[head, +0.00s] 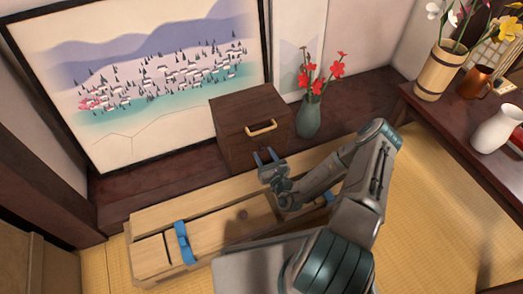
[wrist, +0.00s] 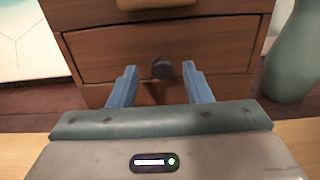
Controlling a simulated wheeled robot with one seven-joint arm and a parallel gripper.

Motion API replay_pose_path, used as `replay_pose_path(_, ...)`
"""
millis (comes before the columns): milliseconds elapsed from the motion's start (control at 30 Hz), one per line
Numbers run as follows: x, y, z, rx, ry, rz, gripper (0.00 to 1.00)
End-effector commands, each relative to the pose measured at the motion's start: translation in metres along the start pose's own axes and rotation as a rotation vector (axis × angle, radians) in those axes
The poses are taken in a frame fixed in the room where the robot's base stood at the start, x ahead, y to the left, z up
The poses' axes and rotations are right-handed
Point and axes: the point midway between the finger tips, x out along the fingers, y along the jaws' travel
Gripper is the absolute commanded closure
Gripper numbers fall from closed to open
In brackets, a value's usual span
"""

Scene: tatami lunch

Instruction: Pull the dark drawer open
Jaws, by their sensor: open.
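A small dark wooden drawer cabinet (head: 228,128) stands on the dark ledge below the picture, with a pale handle (head: 262,127) on its upper front. In the wrist view, the lower drawer front (wrist: 220,57) has a dark round knob (wrist: 162,69). This drawer looks shut. My gripper (head: 265,155) is open and empty, low in front of the cabinet. In the wrist view its blue fingers point at the lower drawer, with the knob showing between their tips. I cannot tell whether the tips reach the knob's depth. In the head view the knob does not show clearly.
A green vase (head: 309,118) with red flowers stands close to the cabinet's right. A long wooden box (head: 205,232) with blue clasps lies below my gripper. The framed picture (head: 150,75) is behind the cabinet. A table (head: 440,118) with vessels is at right.

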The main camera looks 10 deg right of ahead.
Motion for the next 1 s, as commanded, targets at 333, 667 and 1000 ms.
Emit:
replay_pose_path(333, 0.004, -0.005, 0.000, 0.000, 0.001, -0.013, 0.55)
replay_pose_path(667, 0.004, -0.005, 0.000, 0.000, 0.001, -0.012, 1.00)
replay_pose_path(1000, -0.016, -0.009, 0.006, 0.000, 0.004, -0.013, 1.00)
